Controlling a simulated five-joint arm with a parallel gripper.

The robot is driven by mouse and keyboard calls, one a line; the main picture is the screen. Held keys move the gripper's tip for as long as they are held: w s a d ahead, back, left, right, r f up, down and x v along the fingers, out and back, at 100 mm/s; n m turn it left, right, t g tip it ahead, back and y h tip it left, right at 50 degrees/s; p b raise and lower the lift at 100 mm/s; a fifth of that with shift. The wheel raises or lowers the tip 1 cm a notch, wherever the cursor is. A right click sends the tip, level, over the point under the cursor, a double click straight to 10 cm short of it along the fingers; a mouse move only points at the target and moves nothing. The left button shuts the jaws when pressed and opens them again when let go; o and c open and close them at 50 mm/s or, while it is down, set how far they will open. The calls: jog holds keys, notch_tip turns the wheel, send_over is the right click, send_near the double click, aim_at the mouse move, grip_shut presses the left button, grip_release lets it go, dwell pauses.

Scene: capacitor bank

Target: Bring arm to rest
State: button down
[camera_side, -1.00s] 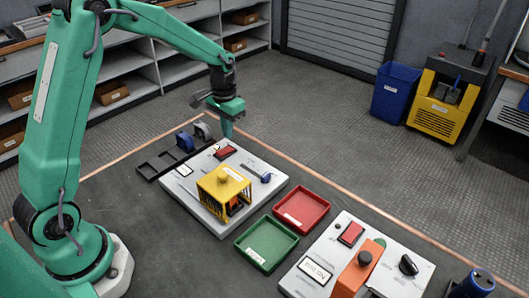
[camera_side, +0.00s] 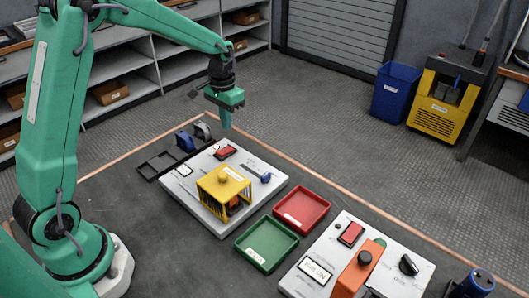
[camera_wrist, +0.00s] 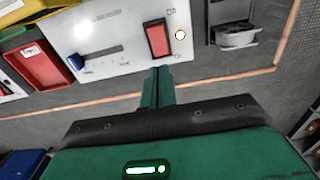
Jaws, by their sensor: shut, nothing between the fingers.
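My gripper (camera_side: 226,118) is shut and empty. In the side view it hangs in the air, fingers down, above the far end of the left grey-white panel (camera_side: 204,212). In the wrist view its closed fingertips (camera_wrist: 158,72) point toward the panel's edge, near the red rocker switch (camera_wrist: 158,40). That red switch also shows in the side view (camera_side: 225,152), below my fingers. My gripper appears to touch nothing.
A yellow cage (camera_side: 222,189) stands on the left panel. A black tray (camera_side: 160,164) lies left of it. Red (camera_side: 318,213) and green (camera_side: 250,243) trays lie between the panels. The right panel (camera_side: 415,260) carries an orange block (camera_side: 357,272).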

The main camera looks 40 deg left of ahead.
jog(key=s+d+r+t, duration=0.2)
jog(key=s+d+r, duration=0.1)
jog(key=s+r, duration=0.45)
jog(key=s+d+r+t, duration=0.2)
jog(key=s+r, duration=0.4)
jog(key=s, duration=0.3)
jog(key=s+d+t, duration=0.1)
jog(key=s, duration=0.6)
jog(key=shift+s+d+t, duration=0.2)
jog(key=shift+s+t, duration=0.1)
jog(key=shift+s, duration=0.05)
